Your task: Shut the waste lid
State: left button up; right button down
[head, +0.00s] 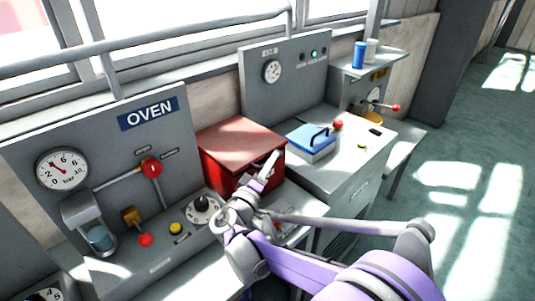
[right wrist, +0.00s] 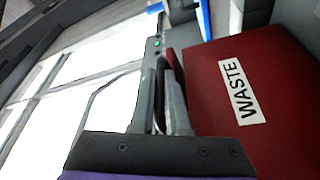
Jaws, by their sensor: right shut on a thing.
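The red waste bin (head: 215,165) stands between the oven panel and a grey cabinet. Its flat red lid (head: 235,138) lies over the top and looks down or nearly so; any small gap is hidden. My right gripper (head: 272,162) is at the bin's front right, by the lid's edge. In the right wrist view the fingers (right wrist: 172,95) are close together with a thin dark red edge at them, seemingly part of the lid. A red face with a white WASTE label (right wrist: 241,92) is beside them. My left gripper is not in view.
The oven panel (head: 95,160) with gauge, knobs and a red valve is at the left. A blue-and-white box with a handle (head: 311,142) sits on the grey cabinet (head: 345,155) at the right. Blue and white cups (head: 360,55) stand on a shelf behind. Open floor lies at far right.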

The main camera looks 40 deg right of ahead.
jog(key=shift+s+f+b, duration=0.1)
jog(key=shift+f+b, duration=0.3)
jog(key=shift+f, duration=0.55)
jog(key=c, duration=0.9)
grip_release()
jog(key=shift+a, duration=0.1)
jog(key=v, duration=1)
jog(key=shift+s+a, duration=0.1)
jog(key=shift+a, duration=0.25)
jog(key=shift+f, duration=0.15)
